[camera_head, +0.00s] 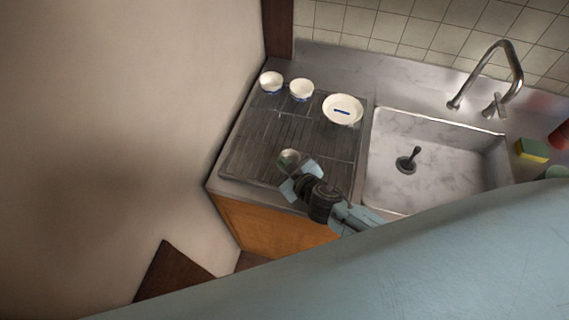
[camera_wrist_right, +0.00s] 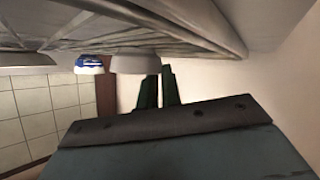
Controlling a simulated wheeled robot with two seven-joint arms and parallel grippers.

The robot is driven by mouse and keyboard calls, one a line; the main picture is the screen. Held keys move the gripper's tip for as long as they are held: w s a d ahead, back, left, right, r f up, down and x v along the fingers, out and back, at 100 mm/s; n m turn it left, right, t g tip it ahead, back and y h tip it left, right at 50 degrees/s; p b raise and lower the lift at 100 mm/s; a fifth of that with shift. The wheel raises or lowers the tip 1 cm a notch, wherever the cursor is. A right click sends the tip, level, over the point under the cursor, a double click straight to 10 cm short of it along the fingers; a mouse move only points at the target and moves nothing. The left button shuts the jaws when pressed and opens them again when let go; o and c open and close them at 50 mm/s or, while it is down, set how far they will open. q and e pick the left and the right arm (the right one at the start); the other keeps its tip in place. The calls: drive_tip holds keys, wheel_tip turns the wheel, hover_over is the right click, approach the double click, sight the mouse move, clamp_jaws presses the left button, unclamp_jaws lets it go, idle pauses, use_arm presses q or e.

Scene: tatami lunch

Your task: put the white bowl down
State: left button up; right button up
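The white bowl (camera_head: 288,158) is at the near edge of the drying rack (camera_head: 233,168), upright, at the tip of my right gripper (camera_head: 292,166). It also shows in the right wrist view (camera_wrist_right: 132,64), where the picture is upside down and its side looks grey. The dark fingers of the right gripper (camera_wrist_right: 160,86) stand close together there, one on either side of the bowl's wall at the rim. The bowl's base is close to the rack; I cannot tell whether it touches. My left gripper is not in view.
Two small white bowls, left (camera_head: 271,82) and right (camera_head: 301,89), and a wider white dish (camera_head: 342,109) stand at the rack's back. The sink (camera_head: 440,165) with its faucet (camera_head: 512,65) is to the right. The wall is close on the left. The rack's middle is clear.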

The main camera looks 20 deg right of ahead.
drive_tip(key=o, duration=0.4)
drive_tip(key=shift+r, duration=0.15)
drive_tip(key=v, duration=1.2)
drive_tip(key=shift+p, duration=0.4)
